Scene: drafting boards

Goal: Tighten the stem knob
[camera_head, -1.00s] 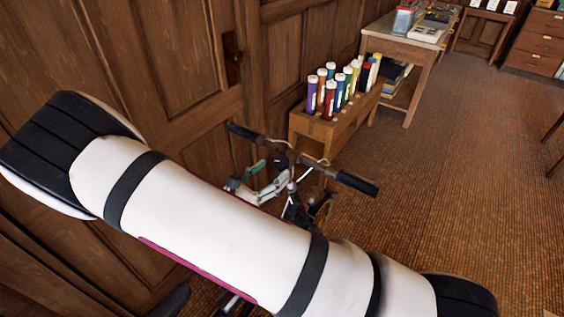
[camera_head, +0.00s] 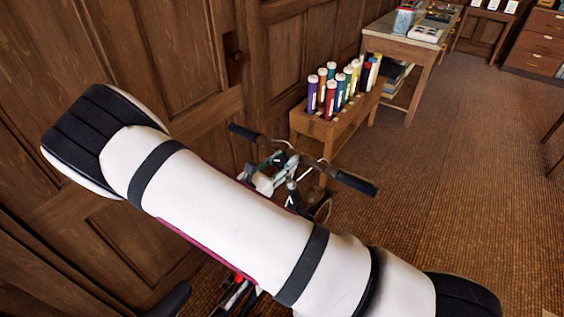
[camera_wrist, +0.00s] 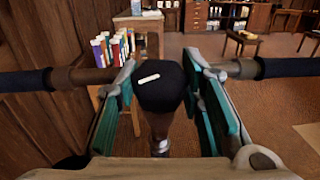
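The stem knob (camera_wrist: 160,86) is a black, rounded knob with a white mark, on a brownish stem (camera_wrist: 158,128) between the handlebar halves in the wrist view. My gripper (camera_wrist: 161,78) has green-padded fingers, one on each side of the knob. The fingers stand apart, with narrow gaps seen beside the knob; no firm contact shows. The handlebar (camera_head: 318,163) has dark grips at both ends and runs behind the fingers in the wrist view. In the head view my gripper (camera_head: 266,174) is at the handlebar's middle, and the knob is hard to make out there.
A wooden rack (camera_head: 335,128) with several coloured tubes stands just beyond the handlebar. A wooden desk (camera_head: 410,50) with items on it is farther back. A panelled wooden wall (camera_head: 180,50) rises at the left. The carpeted floor (camera_head: 450,190) at the right is clear.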

